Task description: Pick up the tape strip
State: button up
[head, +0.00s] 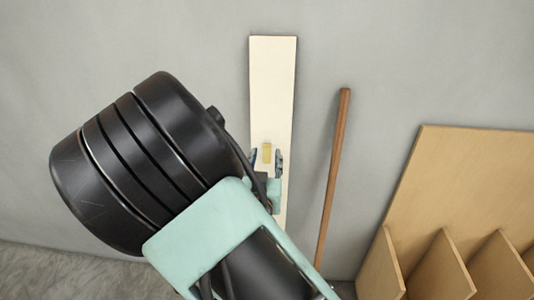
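My gripper (266,156) is in front of the board, with one dark blue finger on each side of the strip. The fingers are open, and a gap shows between each fingertip and the strip. The gripper's body hides the board below the strip. I cannot tell how far the fingertips are from the board.
A brown wooden rod (333,175) leans on the grey wall (390,60) right of the board. A wooden rack with upright dividers (445,190) stands at the lower right. The wall is bare between rod and rack. My arm covers the lower left.

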aim_at(267, 146)
jog(key=w, duration=0.3)
jog(key=shift+w+f, duration=0.1)
jog(key=shift+w, duration=0.25)
jog(key=c, duration=0.8)
